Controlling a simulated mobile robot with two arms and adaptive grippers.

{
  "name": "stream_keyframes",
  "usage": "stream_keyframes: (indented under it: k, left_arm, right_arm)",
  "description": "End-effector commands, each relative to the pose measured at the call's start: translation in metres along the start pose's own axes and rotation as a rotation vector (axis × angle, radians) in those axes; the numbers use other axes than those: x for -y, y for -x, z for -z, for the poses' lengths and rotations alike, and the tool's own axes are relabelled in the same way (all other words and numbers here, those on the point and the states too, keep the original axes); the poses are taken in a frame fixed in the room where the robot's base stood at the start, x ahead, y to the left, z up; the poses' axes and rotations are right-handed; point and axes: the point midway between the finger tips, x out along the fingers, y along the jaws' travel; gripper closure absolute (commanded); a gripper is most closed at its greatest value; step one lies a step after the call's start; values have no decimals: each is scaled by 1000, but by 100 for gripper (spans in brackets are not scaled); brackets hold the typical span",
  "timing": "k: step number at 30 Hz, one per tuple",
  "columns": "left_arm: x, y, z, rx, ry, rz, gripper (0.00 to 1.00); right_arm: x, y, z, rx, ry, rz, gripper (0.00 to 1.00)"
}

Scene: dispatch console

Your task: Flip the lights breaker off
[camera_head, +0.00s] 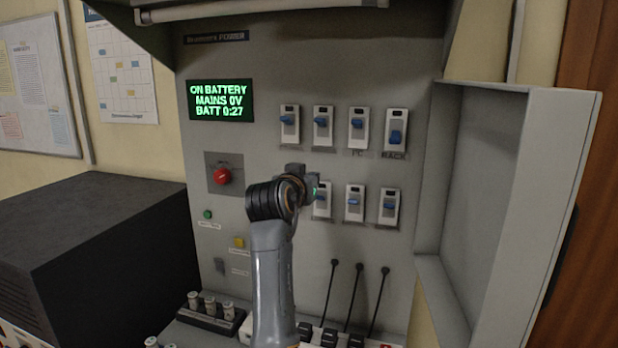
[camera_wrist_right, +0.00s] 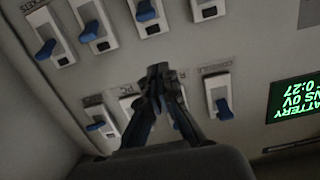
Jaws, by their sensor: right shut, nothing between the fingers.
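The breakers sit in two rows on the grey panel (camera_head: 270,75). The upper row has breakers (camera_head: 289,140), (camera_head: 323,139) and the PC breaker (camera_head: 357,142), plus the RACK breaker (camera_head: 397,117), whose blue lever hangs lower than the others. I cannot read which label says lights. My right gripper (camera_head: 313,185) is in front of the lower row's left end and hides the breaker there. In the right wrist view my right gripper (camera_wrist_right: 160,70) is shut and empty, its tips between the two rows. Contact with a lever cannot be told. My left gripper is out of view.
A green-lettered display (camera_head: 220,100) reads on battery. A red button (camera_head: 222,176) is below it. An open cabinet door (camera_head: 520,170) stands at the right, a black box (camera_head: 90,230) at the left.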

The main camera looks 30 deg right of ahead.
Motion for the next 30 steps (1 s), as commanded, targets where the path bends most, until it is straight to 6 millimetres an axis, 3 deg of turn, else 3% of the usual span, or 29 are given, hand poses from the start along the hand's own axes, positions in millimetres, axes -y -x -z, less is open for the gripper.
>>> stream_keyframes:
  k: [1, 9, 18, 30]
  left_arm:
    - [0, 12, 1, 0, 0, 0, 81]
    - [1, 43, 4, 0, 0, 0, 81]
    - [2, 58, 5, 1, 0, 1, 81]
    - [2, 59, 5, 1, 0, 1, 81]
  right_arm:
    - [-1, -11, 6, 2, 5, -3, 100]
    - [0, -63, 0, 5, 4, 0, 100]
    - [0, -50, -33, 1, 1, 0, 100]
    - [0, -49, -38, 0, -1, 0, 100]
